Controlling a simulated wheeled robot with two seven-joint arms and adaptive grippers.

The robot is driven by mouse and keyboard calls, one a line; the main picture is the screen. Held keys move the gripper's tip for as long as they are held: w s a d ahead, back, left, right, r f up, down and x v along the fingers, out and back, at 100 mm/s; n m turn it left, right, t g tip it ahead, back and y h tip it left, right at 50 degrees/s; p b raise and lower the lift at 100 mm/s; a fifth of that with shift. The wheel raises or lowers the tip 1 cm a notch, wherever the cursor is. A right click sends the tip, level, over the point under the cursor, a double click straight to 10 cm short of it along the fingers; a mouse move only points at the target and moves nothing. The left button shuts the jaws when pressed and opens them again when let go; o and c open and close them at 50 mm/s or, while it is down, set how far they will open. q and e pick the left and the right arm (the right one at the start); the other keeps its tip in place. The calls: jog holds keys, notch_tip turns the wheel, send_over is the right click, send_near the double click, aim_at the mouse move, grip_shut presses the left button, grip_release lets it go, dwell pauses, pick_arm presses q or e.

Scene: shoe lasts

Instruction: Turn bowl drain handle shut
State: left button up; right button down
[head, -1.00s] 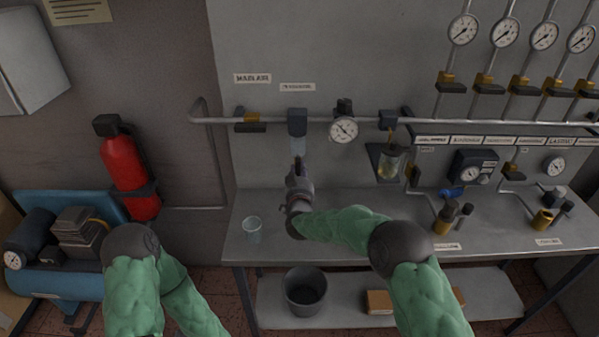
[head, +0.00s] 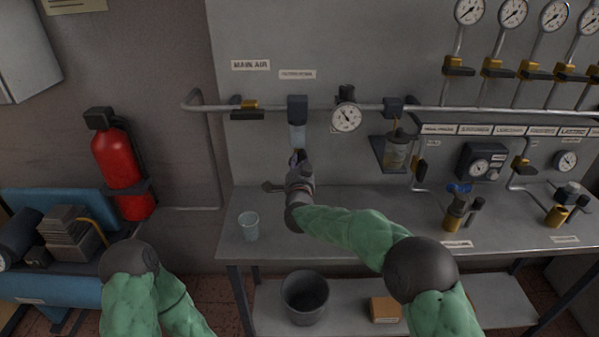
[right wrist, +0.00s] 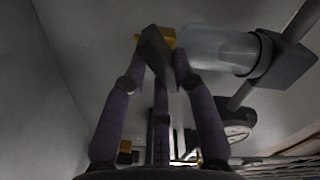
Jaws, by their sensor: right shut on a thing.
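The filter bowl (head: 297,136) hangs under a dark head on the wall pipe, below the label at the left of the panel. In the right wrist view the clear bowl (right wrist: 215,50) lies sideways, with a brass drain piece (right wrist: 168,37) at its end. My right gripper (head: 299,157) is directly below the bowl. Its fingers (right wrist: 160,52) are shut on the dark drain handle (right wrist: 155,53) beside the brass piece. The fingers hide part of the handle, so its exact angle is hard to tell. My left gripper is out of view; only part of that arm shows.
A clear cup (head: 248,226) stands on the bench (head: 345,195), left of my right forearm. A gauge (head: 346,117) and a second bowl (head: 396,153) are to the right. A bucket (head: 304,297) is below. A red extinguisher (head: 118,165) is at left.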

jog(key=m+b, duration=0.3)
jog(key=m, duration=0.1)
jog(key=m+b, duration=0.2)
jog(key=m, duration=0.1)
jog(key=shift+a+f+m+b, duration=0.15)
jog(key=shift+f+m+b, duration=0.05)
jog(key=shift+m+b, duration=0.2)
jog(key=shift+m, duration=0.3)
jog(key=c, duration=1)
grip_release()
jog(key=s, duration=1.2)
